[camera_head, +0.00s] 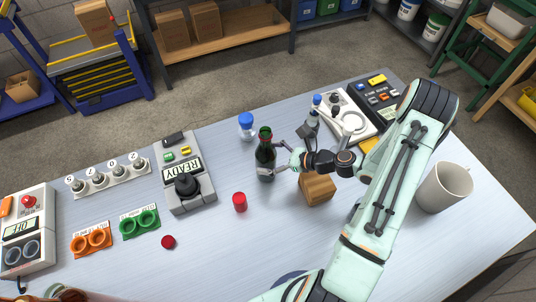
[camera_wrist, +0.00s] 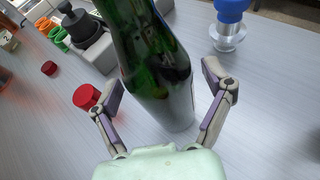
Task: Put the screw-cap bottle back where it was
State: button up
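A dark green bottle (camera_head: 265,160) with a red top stands upright on the table near the middle of the head view. It fills the centre of the wrist view (camera_wrist: 155,70), where its top is cut off. My gripper (camera_head: 277,157) comes at it from the right, low down. In the wrist view my gripper's fingers (camera_wrist: 164,88) are spread, one on each side of the bottle, with a visible gap on the right side. Contact on the left side is hard to tell.
A red cylinder (camera_head: 239,202) stands close left of the bottle, and a blue-topped metal piece (camera_head: 246,127) behind it. A wooden block (camera_head: 317,188) lies under my wrist. A joystick box (camera_head: 186,182) is farther left, a white mug (camera_head: 444,187) right.

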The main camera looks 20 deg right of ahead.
jog(key=shift+r, duration=0.2)
jog(key=v, duration=1.1)
jog(key=shift+s+d+r, duration=0.15)
jog(key=shift+s+r, duration=0.05)
jog(key=s+a+r+n+g+h, duration=0.1)
jog(key=a+r+n+g+h, duration=0.2)
jog(key=a+n, duration=0.4)
jog(key=s+a+r+n+g, duration=0.2)
jog(key=a+r+n+g, duration=0.3)
jog(key=n, duration=0.3)
jog(key=s+a+r+n+g+h, duration=0.1)
jog(key=s+a+r+n+h, duration=0.1)
jog(key=s+n, duration=0.3)
jog(key=s+a+r+n+h, duration=0.2)
jog(key=s+r+n+h, duration=0.1)
jog(key=s+n, duration=0.3)
jog(key=shift+s+a+n+g+h, duration=0.25)
jog(key=shift+n+g+h, duration=0.15)
jog(key=shift+n, duration=0.7)
